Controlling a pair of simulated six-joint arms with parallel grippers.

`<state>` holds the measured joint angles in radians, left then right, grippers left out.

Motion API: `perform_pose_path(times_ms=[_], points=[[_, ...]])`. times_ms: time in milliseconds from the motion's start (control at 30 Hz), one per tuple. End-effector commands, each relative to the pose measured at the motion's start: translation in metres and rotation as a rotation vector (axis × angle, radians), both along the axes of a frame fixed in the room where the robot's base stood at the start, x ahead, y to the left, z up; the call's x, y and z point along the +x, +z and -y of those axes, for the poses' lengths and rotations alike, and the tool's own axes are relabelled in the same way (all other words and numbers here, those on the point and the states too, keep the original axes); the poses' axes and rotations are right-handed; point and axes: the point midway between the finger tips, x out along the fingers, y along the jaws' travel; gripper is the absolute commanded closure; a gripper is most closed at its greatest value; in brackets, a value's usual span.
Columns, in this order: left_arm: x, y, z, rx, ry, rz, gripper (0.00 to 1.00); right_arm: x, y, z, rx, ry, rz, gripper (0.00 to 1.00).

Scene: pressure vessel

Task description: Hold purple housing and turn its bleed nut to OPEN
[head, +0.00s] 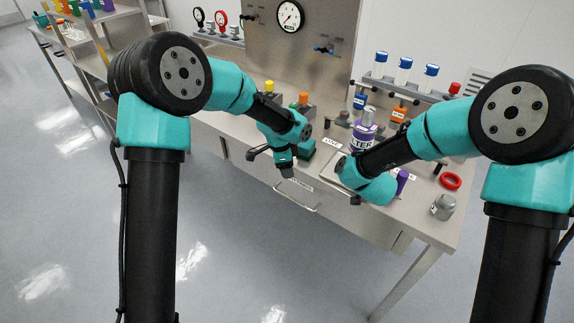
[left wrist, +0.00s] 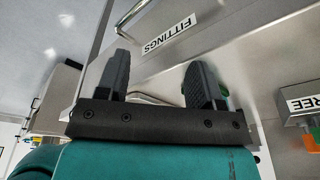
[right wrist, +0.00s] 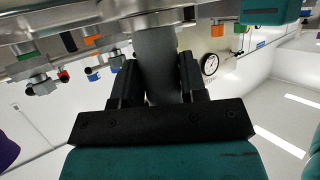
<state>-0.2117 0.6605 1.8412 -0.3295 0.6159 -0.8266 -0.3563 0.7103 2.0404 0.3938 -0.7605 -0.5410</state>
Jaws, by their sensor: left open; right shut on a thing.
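The purple housing (head: 362,132) stands upright on the bench in the head view, with a white band lettered "TER" and a grey top. Its lower part is hidden by my right arm. I cannot make out its bleed nut. My right gripper is hidden behind its own wrist in the head view. In the right wrist view my right gripper (right wrist: 155,75) is shut on a dark grey cylinder (right wrist: 155,58); I cannot tell whether this belongs to the housing. My left gripper (head: 273,162) is open and empty at the bench's front edge; it also shows in the left wrist view (left wrist: 158,70).
A drawer label "FITTINGS" (left wrist: 164,37) lies beyond my left gripper. A rack (head: 400,87) and a gauge (head: 290,16) stand behind.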

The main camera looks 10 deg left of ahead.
Motion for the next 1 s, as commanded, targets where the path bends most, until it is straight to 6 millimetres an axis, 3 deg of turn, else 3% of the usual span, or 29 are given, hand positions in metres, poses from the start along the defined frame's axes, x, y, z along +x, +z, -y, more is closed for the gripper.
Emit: perform_pose_path(times_ms=[267,467,800,1000], points=[[0.003,0.002,0.002,0.002,-0.002,0.002,0.39,0.0,0.0,0.0,0.0,0.0,0.0,0.97],[0.022,0.021,0.015,0.019,-0.003,0.003,0.39,0.0,0.0,0.0,0.0,0.0,0.0,0.97],[0.073,0.095,0.068,0.077,-0.004,-0.009,0.39,0.0,0.0,0.0,0.0,0.0,0.0,0.97],[0.09,0.147,0.103,0.108,-0.003,-0.021,0.39,0.0,0.0,0.0,0.0,0.0,0.0,0.97]])
